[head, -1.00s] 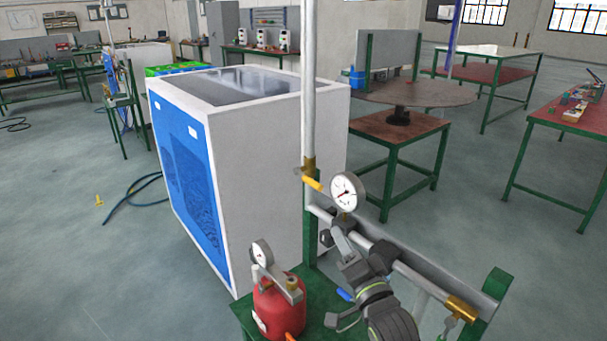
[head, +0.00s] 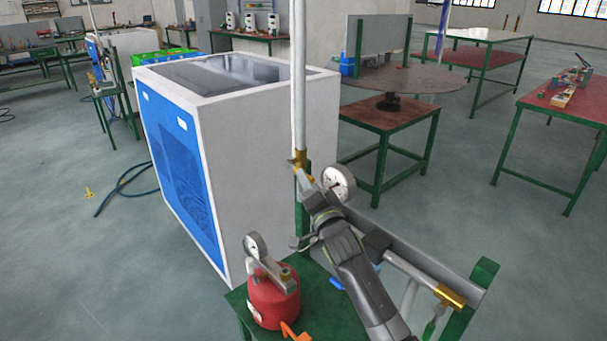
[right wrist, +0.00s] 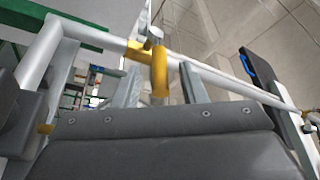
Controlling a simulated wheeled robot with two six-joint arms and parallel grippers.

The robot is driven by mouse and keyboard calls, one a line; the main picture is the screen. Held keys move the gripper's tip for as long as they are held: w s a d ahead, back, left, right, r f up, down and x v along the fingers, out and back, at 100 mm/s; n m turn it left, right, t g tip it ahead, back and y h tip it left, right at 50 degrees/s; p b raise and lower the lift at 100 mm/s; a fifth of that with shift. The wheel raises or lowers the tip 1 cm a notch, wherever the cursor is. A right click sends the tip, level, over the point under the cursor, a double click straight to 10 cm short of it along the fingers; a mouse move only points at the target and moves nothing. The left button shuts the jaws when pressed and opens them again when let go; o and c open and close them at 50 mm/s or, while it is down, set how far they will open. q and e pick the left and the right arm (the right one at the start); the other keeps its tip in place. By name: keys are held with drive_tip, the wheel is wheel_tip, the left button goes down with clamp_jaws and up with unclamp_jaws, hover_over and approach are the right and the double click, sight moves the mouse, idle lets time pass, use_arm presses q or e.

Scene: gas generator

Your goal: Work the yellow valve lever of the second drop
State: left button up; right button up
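The yellow valve lever (right wrist: 160,82) hangs from a brass fitting on a pipe in the right wrist view. In the head view the brass valve (head: 299,161) sits at the foot of the tall vertical pipe, and its lever is mostly hidden by my gripper. My right gripper (head: 304,181) reaches up to it from the lower right. In the right wrist view the two grey fingers (right wrist: 162,68) are apart, one on each side of the lever, with gaps showing. I cannot tell whether either finger touches it. My left gripper is not in view.
A round pressure gauge (head: 338,183) is close behind my right gripper. A red tank (head: 272,300) with its own gauge stands on the green stand at lower left. Another brass valve (head: 450,296) is at the rail's right end. A large white-and-blue cabinet (head: 255,150) stands behind.

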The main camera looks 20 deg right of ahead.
drive_tip(key=shift+x, duration=1.5)
clamp_jaws()
